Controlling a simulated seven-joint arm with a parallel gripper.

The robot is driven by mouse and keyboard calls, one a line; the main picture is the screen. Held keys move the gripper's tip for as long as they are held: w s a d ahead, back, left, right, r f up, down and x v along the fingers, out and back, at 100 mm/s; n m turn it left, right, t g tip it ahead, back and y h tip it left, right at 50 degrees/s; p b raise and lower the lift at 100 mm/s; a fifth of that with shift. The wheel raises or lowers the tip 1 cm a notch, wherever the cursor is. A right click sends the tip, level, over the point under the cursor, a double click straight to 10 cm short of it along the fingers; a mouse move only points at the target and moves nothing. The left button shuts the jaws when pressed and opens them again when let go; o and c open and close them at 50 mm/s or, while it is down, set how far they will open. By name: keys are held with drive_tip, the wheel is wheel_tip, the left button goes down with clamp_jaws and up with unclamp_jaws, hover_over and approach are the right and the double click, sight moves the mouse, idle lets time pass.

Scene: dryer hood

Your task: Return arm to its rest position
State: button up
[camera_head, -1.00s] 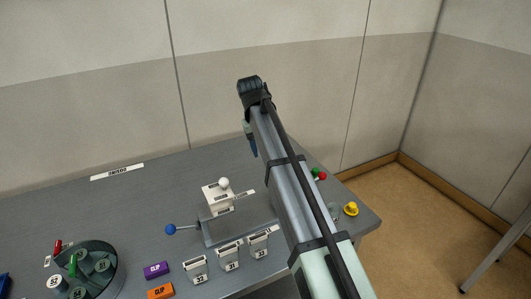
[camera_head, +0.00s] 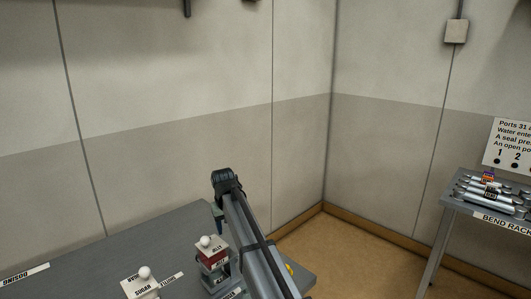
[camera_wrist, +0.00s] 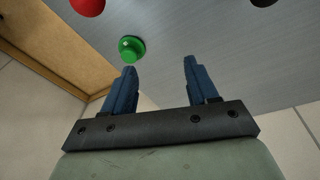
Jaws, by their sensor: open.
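My gripper (camera_wrist: 157,88) shows in the wrist view with its two blue fingers spread apart and nothing between them. A grey table surface (camera_wrist: 215,50) fills the upper part of that view beyond the fingers. In the head view my arm reaches up from the bottom centre over the right end of the grey table (camera_head: 165,245); the fingers are mostly hidden there behind the arm.
A green button (camera_wrist: 131,48) and a red knob (camera_wrist: 88,5) are near the left finger in the wrist view. A red-and-white block with a white ball (camera_head: 211,252) stands left of my arm. A bend rack table (camera_head: 480,205) stands at right. Floor between is clear.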

drive_tip(key=w+d+f+m+t+y, duration=0.15)
drive_tip(key=w+d+f, duration=0.3)
drive_tip(key=d, duration=0.65)
drive_tip(key=w+d+f+m+t, duration=0.1)
drive_tip(key=w+d+f+m, duration=0.2)
drive_tip(key=d+f, duration=0.55)
drive_tip(key=w+d+f+m+t, duration=0.2)
drive_tip(key=w+d+f, duration=0.1)
drive_tip(key=d, duration=1.1)
drive_tip(key=s+d+f, duration=0.2)
drive_tip(key=d+f, duration=0.2)
drive_tip(key=f, duration=0.1)
drive_tip(key=s+a+f+g, duration=0.2)
drive_tip(key=s+f+g, duration=0.1)
drive_tip(key=s+f, duration=1)
drive_tip(key=s+a+f+g, duration=0.2)
drive_tip(key=s+f+g, duration=0.1)
drive_tip(key=s+f, duration=1.05)
drive_tip(key=s+a+f+n+g, duration=0.1)
drive_tip(key=s+f+g, duration=0.1)
drive_tip(key=s, duration=1.7)
drive_tip(key=s+a+f+g+h, duration=0.1)
drive_tip(key=s+g, duration=0.4)
drive_tip(key=s, duration=1.4)
drive_tip(key=shift+s+a+f+n, duration=0.25)
drive_tip(key=shift+f+n, duration=0.1)
drive_tip(key=shift+f, duration=0.35)
